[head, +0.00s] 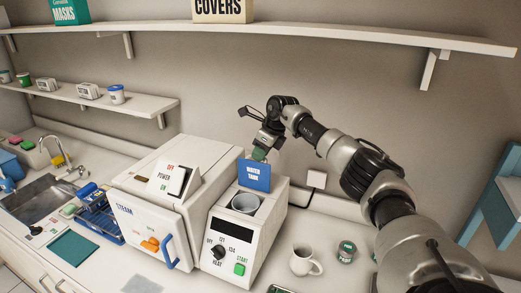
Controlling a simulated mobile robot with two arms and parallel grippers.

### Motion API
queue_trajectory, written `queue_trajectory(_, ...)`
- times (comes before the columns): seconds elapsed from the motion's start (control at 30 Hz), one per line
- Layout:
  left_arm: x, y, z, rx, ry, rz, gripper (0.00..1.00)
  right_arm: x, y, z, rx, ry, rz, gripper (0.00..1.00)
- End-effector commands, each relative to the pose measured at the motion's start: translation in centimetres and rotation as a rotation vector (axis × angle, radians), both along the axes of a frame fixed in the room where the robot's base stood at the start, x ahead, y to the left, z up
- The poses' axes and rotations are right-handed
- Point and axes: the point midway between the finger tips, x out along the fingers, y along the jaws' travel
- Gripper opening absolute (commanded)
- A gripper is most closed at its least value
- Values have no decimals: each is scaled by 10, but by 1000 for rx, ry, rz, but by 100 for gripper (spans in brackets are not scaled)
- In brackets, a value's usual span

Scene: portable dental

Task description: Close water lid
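The water tank lid (255,176) is a blue panel labelled "WATER TANK". It stands upright at the back of the round tank opening (244,203) on top of the white sterilizer (238,237). The opening is uncovered. My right gripper (259,154) is just behind and above the lid's top edge, pointing down. A green patch shows at its tip; I cannot tell whether it touches the lid. Its fingers are too small and partly hidden to show whether they are open or shut. My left gripper is not in view.
The steam chamber door (141,236) with a blue handle and a power switch (177,181) are left of the tank. A white mug (304,261) and a small jar (346,252) stand right of it. A shelf (300,32) runs above my arm.

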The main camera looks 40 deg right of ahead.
Motion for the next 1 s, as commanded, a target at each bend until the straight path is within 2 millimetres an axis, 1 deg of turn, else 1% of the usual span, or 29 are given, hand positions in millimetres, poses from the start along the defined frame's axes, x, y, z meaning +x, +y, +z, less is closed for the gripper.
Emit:
queue_trajectory(0.27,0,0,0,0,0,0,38,1,1,-2,0,0,0,23)
queue_trajectory(0.37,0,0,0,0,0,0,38,1,1,-2,0,0,0,10)
queue_trajectory(0.4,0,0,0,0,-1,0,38,0,1,-2,0,0,0,3)
queue_trajectory(0.43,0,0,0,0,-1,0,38,0,1,-2,0,0,0,0)
queue_trajectory(0.77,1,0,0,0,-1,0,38,0,1,-1,-5,-3,2,0)
queue_trajectory(1.0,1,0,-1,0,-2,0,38,-3,7,1,-55,-30,5,0)
